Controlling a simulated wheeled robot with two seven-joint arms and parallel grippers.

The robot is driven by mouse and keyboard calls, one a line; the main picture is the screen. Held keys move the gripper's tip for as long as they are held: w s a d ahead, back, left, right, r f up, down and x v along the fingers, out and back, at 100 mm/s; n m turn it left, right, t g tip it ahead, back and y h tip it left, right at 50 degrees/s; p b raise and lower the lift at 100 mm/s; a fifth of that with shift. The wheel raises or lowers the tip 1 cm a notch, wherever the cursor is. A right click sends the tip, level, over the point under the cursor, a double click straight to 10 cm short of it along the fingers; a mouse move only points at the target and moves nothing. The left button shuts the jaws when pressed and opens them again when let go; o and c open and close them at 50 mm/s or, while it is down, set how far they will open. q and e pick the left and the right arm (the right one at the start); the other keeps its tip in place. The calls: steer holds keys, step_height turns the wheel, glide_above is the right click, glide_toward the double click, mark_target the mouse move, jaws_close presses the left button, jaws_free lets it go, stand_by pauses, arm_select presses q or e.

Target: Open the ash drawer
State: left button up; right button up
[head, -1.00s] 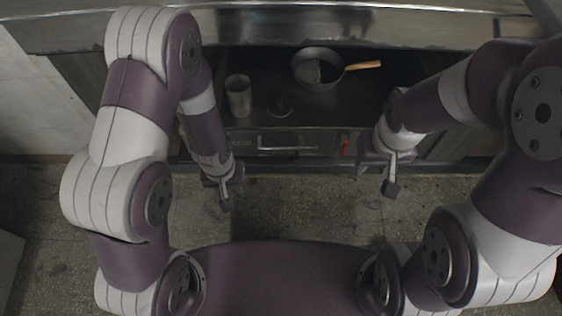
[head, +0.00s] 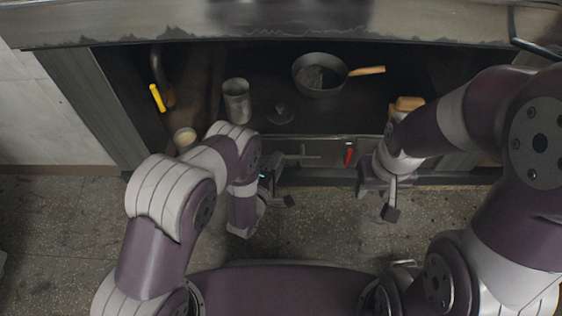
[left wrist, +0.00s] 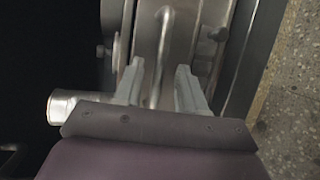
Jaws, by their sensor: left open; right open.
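The ash drawer front (head: 330,148) is a flat metal panel under the grill, and it looks shut. A bar handle (head: 310,157) runs across it. In the left wrist view the handle (left wrist: 163,55) stands upright in the picture, in the gap between my two fingers. My left gripper (head: 283,179) is open, close in front of the drawer's left part; its open fingers also show in the left wrist view (left wrist: 159,84). I cannot tell whether the fingers reach around the handle. My right gripper (head: 391,196) is open and empty, to the right of the drawer.
A metal cup (head: 236,100), a small round lid (head: 280,112) and a pan (head: 319,76) with a wooden handle stand on the dark surface above. A red lever (head: 349,154) sits right of the handle. A yellow-handled tool (head: 157,98) hangs left. The speckled floor (head: 330,220) is clear.

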arm_select(q)
steer(key=b+x, duration=0.1)
steer(key=x, duration=0.2)
steer(key=shift+w+d+f, duration=0.1)
steer(key=shift+w, duration=0.25)
arm_select(e)
step_height(320, 180, down, 2)
arm_select(q)
jaws_close()
steer(key=shift+s, duration=0.1)
